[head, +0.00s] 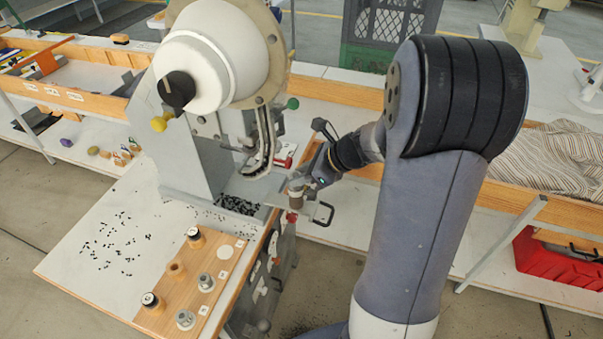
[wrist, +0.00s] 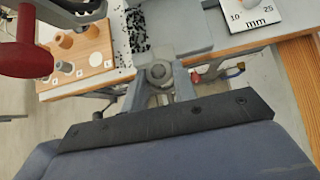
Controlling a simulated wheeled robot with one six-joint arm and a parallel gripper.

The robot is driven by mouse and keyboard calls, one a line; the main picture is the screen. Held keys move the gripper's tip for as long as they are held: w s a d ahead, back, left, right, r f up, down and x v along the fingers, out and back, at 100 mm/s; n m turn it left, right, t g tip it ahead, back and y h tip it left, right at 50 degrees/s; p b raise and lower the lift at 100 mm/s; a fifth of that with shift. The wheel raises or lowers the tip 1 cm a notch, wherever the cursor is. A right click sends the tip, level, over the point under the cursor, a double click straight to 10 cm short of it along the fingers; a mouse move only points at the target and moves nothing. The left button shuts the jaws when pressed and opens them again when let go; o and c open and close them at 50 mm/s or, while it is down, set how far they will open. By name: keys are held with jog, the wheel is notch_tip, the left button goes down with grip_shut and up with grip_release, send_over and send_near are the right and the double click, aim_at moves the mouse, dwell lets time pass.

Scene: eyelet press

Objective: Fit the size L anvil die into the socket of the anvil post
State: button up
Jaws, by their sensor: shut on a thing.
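My gripper (head: 297,194) is at the front right edge of the press table, beside the press throat. In the wrist view my gripper (wrist: 159,80) is shut on a round grey die (wrist: 159,72) with a raised middle. I take it as the size L anvil die, but no size mark on it is readable. In the head view the gripper mostly covers it. The eyelet press (head: 205,60) has a big white drum and stands behind and left of the gripper. I cannot make out the anvil post's socket, nor whether the die touches it.
A wooden die board (head: 220,237) with several dies and a bare white spot lies on the table (head: 90,270). Loose black eyelets (head: 115,240) are scattered there. A red knob (wrist: 25,50) looms in the wrist view. A millimetre card (wrist: 250,14) lies at upper right.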

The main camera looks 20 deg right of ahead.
jog(key=o, duration=1)
jog(key=shift+f, duration=0.1)
jog(key=shift+r+p, duration=2.35)
jog(key=shift+r, duration=0.25)
